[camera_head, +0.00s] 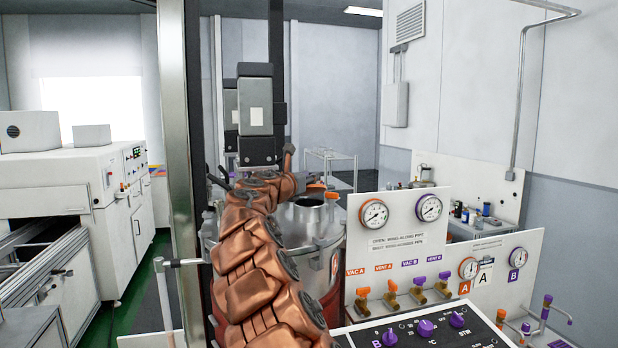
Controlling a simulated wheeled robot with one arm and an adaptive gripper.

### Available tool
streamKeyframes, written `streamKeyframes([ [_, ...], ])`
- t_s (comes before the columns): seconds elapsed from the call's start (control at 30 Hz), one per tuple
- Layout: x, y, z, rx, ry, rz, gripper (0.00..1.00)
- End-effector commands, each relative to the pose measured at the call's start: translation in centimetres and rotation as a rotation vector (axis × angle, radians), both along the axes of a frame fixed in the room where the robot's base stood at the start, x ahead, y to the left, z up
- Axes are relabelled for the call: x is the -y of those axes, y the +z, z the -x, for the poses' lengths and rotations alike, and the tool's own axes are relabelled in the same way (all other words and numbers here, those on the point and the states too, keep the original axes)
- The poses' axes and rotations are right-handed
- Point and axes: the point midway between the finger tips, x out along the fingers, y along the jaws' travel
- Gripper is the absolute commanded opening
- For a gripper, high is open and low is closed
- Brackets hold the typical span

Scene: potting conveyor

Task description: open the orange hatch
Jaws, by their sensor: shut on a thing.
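A metal vessel (325,243) stands at the centre, partly behind my copper-coloured arm. On its lid is a short open metal neck (309,204). A small orange piece (316,187), which looks like the hatch's handle, shows just above and behind this neck. Another small orange part (332,195) is to its right. My gripper (306,181) is at the far end of the arm, at the left of the orange piece, and appears closed on it. The fingers are small and mostly hidden. The hatch's hinge and most of its lid cannot be made out.
A white panel (400,270) with gauges and orange and purple valves stands right of the vessel. A dark control panel (425,335) is in front. A grey motor unit (255,115) and a metal post (178,150) rise near the arm. White machines (75,185) stand left.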

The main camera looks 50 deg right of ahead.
Motion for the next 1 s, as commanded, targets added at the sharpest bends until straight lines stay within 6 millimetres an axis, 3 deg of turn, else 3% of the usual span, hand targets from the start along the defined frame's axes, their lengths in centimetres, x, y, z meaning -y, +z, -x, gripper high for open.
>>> streamKeyframes([
  [0.03,-0.27,-0.36,-0.65,-0.001,0.014,-0.003,0.0],
  [0.9,-0.28,-0.88,-0.83,-0.004,0.016,-0.01,0.0],
  [0.93,-0.28,-0.9,-0.84,-0.004,0.016,-0.01,0.3],
  [1.0,-0.26,-0.9,-0.82,-0.004,0.015,-0.009,0.38],
])
